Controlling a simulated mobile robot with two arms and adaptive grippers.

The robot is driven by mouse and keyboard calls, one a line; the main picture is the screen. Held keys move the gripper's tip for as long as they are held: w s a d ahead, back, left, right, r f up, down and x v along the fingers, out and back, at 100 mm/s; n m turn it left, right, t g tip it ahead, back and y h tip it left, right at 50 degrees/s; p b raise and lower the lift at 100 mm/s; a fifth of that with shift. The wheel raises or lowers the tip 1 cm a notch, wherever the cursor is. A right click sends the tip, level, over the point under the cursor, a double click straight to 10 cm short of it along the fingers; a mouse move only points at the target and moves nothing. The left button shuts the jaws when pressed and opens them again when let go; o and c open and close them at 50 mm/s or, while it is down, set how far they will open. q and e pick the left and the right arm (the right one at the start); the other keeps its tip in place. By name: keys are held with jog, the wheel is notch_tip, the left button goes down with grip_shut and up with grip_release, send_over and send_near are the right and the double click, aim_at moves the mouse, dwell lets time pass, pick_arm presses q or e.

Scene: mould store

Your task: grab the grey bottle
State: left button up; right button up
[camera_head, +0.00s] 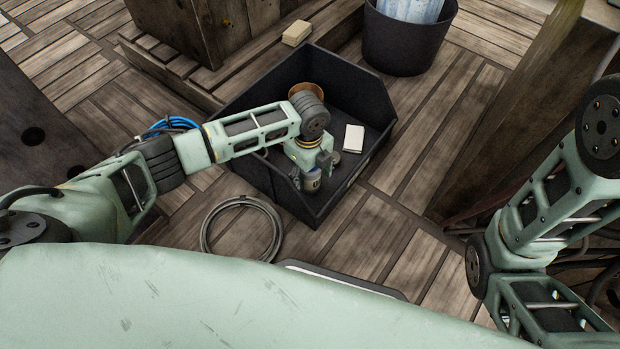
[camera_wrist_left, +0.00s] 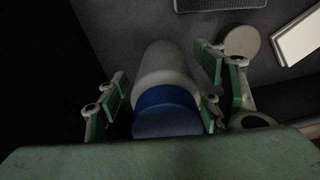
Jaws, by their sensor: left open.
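The grey bottle (camera_wrist_left: 163,65) shows in the left wrist view with a blue band and blue end towards the camera. It is between the spread fingers of my left gripper (camera_wrist_left: 163,100); whether they touch it I cannot tell. In the head view my left gripper (camera_head: 316,165) is low inside a dark open-fronted bin (camera_head: 240,110), and the bottle (camera_head: 311,184) shows partly below the fingers. The gripper hides the rest of it. My right arm is at the right of the head view, but its gripper is out of the picture.
A white box (camera_head: 354,138) and a brown round pot (camera_head: 305,89) are in the bin, with a pale disc (camera_wrist_left: 242,41) beside the bottle. The bin's walls stand close around. A black bucket (camera_head: 405,45), a tan block (camera_head: 297,33) and a coiled cable (camera_head: 272,232) are outside.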

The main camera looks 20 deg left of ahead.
pick_arm(q)
jog(key=shift+f, duration=0.1)
jog(key=shift+c, duration=0.5)
jog(key=c, duration=1.1)
jog(key=shift+c, duration=0.2)
